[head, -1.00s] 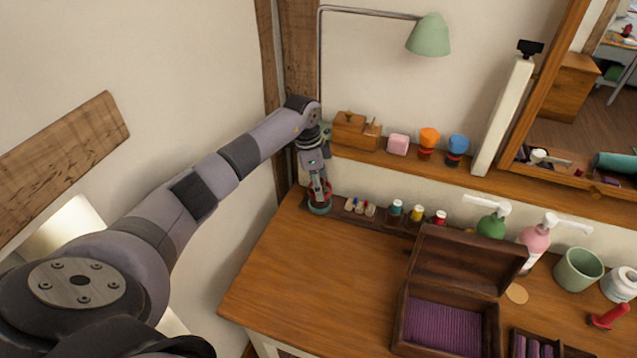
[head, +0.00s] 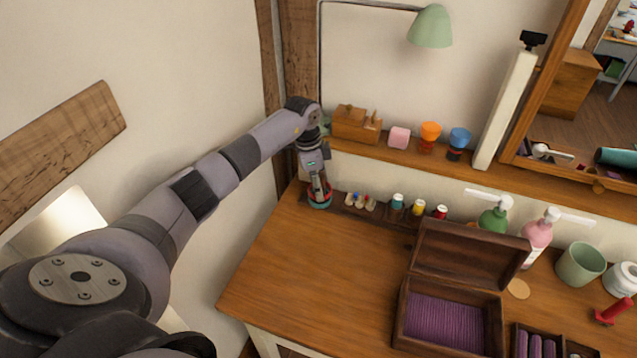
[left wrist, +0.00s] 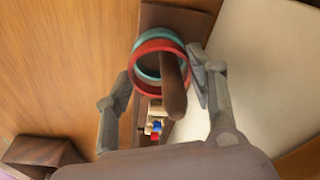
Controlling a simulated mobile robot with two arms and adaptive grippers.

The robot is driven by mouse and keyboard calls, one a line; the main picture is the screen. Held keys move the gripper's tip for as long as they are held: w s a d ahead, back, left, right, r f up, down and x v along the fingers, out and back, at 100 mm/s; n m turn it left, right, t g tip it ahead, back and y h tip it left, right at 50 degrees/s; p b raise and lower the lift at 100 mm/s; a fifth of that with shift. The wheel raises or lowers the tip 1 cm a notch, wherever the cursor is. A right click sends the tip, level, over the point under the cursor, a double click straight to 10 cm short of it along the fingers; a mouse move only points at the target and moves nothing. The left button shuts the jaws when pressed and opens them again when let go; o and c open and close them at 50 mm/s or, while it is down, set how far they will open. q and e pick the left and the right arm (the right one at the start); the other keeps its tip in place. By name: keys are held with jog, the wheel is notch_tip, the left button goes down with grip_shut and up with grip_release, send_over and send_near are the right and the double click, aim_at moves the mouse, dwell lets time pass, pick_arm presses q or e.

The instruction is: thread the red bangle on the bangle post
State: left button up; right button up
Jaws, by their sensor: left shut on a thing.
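The red bangle (left wrist: 137,68) is between the two fingers of my left gripper (left wrist: 161,70), which is shut on its outer sides. The dark wooden bangle post (left wrist: 174,95) passes through the red ring, its rounded tip toward the wrist camera. A teal bangle (left wrist: 141,49) lies around the post just beyond the red one; whether they touch I cannot tell. In the head view my left gripper (head: 319,190) is at the desk's back left corner, with the teal bangle (head: 319,205) below it. The post is mostly hidden there. My right gripper is not in view.
A row of small bottles (head: 397,202) stands along the desk's back, right of the post. An open wooden box (head: 470,255) with purple lining and pump bottles (head: 537,235) stand further right. The wooden desk (head: 330,270) is clear in front. A wall adjoins on the left.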

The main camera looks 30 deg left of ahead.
pick_arm(q)
jog(key=o, duration=1.1)
jog(key=shift+r, duration=0.1)
notch_tip(320, 180, up, 10)
dwell(0.6)
jog(key=shift+d, duration=0.1)
